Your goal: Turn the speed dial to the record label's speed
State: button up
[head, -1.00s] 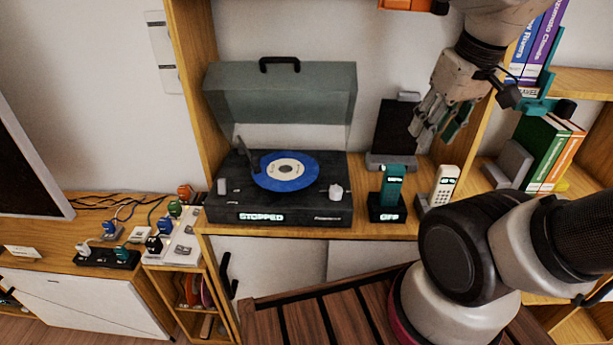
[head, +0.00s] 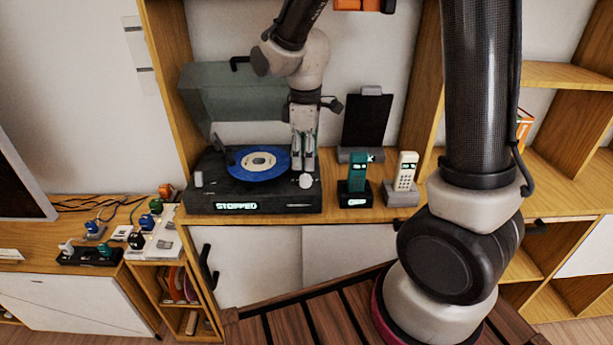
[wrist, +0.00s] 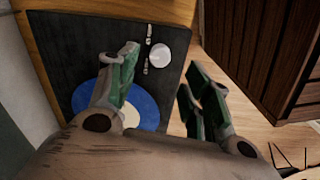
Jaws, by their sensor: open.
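The record player (head: 238,199) stands on the wooden shelf with its grey lid (head: 205,92) raised. Its front display reads "STOPPED". A blue record (head: 243,171) with a pale label lies on the platter; the label's print is too small to read. A round white knob (head: 306,181) sits at the deck's front right; it also shows in the wrist view (wrist: 159,55), beside small marks on the deck. My gripper (head: 303,168) points down over the deck's right side, close to the knob. In the wrist view its green-padded fingers (wrist: 160,85) are apart with nothing between them.
A teal handset (head: 358,172) and a white handset (head: 405,172) stand on bases right of the player. A dark panel (head: 366,122) on a stand is behind them. Cables and plugs on a power strip (head: 90,254) lie at left. A wooden slatted surface (head: 300,310) is in front.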

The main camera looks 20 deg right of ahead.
aim_at(306, 177)
notch_tip(306, 177, down, 6)
jog(key=shift+d+f, duration=0.1)
jog(key=shift+f, duration=0.15)
jog(key=c, duration=1)
